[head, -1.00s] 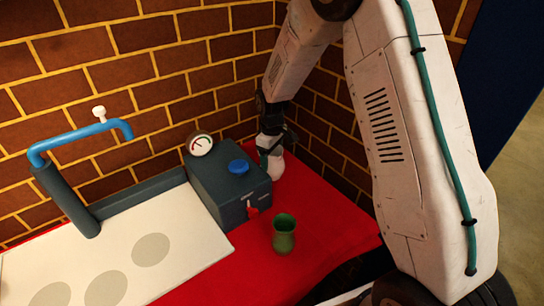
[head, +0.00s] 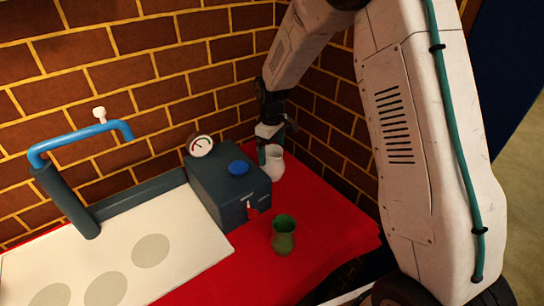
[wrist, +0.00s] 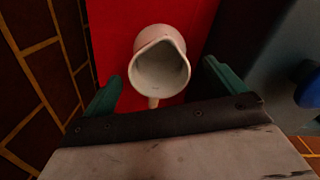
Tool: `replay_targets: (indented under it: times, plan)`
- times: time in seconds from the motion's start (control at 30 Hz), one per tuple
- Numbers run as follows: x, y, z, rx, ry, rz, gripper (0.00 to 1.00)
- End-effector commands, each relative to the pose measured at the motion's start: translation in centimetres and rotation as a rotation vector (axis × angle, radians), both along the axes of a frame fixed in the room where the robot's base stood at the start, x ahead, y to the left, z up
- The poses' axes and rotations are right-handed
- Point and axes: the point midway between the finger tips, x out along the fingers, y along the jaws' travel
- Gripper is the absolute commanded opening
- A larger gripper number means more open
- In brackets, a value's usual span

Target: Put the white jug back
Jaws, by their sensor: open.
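The white jug (head: 274,163) stands upright on the red-topped table (head: 325,225), in the back corner to the right of the dark machine. In the wrist view the jug (wrist: 160,68) shows from above, its wide mouth open and its handle pointing toward my gripper. My gripper (head: 270,146) is open just above and behind the jug. In the wrist view its two green fingers lie to the left and right of the jug, with visible gaps on both sides. The jug's base is hidden by its body in the wrist view.
A dark grey machine (head: 222,190) with a blue knob and a gauge stands close left of the jug. A green vase (head: 284,236) stands in front. A white board (head: 190,245) with grey circles and a blue tap are at left. Brick walls close the corner.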

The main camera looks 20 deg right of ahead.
Motion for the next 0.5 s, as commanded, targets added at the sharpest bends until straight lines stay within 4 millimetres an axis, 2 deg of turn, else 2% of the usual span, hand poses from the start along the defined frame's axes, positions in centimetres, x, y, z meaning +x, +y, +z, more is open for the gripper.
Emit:
replay_targets:
  times: [0.03,0.23,0.4,0.5]
  plan:
    - [0.1,0.0,1.4,0.000,-0.005,0.000,0.95]
    - [0.0,0.0,5.4,0.000,-0.004,0.000,0.95]
    - [0.0,0.0,7.5,0.000,-0.001,0.000,0.95]
    - [0.0,0.0,8.0,0.001,-0.001,0.000,0.95]
